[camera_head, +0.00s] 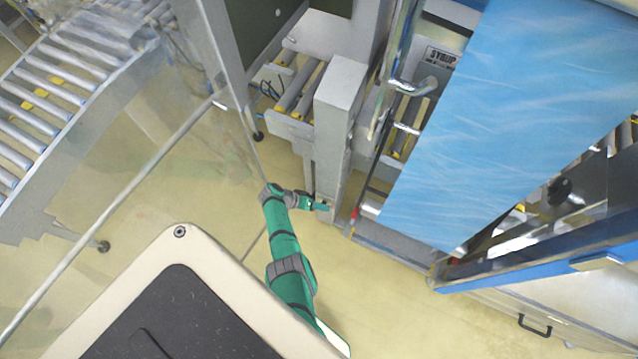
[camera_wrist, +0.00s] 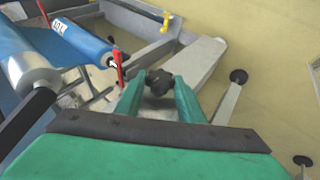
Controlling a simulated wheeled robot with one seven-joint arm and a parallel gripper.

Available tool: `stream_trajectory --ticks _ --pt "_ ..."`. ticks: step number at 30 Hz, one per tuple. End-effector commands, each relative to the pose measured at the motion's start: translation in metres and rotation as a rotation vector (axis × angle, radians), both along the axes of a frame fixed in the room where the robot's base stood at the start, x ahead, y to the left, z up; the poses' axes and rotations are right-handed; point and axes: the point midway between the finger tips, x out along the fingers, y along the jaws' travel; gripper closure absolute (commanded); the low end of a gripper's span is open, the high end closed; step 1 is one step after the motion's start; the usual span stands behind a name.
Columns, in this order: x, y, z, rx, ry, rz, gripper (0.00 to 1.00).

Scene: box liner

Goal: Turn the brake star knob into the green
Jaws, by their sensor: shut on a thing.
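The brake star knob (camera_wrist: 158,82) is small, black and lobed. In the wrist view it sits between the two green fingers of my gripper (camera_wrist: 160,98), which are shut on it. A red pointed part (camera_wrist: 118,68) stands just left of the fingers. No green zone for the knob can be made out. In the head view my green gripper (camera_head: 322,207) reaches the lower part of the grey post, and the knob is too small or hidden to see there.
A grey post (camera_head: 338,100) stands beside the gripper. A blue film sheet (camera_head: 490,110) hangs to the right. A clear panel (camera_head: 150,170) and a roller conveyor (camera_head: 50,90) are at left. Bare floor (camera_head: 385,290) lies below the machine.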

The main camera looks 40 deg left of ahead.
Motion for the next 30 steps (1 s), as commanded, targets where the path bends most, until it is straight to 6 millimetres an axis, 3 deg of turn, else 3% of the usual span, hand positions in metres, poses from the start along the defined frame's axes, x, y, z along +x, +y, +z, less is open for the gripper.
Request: stream_trajectory --ticks 26,27,29,30 --pt "-0.0009 0.0006 -0.0017 -0.069 -0.014 -0.002 0.88" --pt "-0.0009 0.0006 -0.0017 -0.069 -0.014 -0.002 0.58" --pt "-0.0009 0.0006 -0.0017 -0.069 -0.014 0.000 0.47" --pt "-0.0009 0.0006 -0.0016 -0.069 -0.014 0.000 0.47"
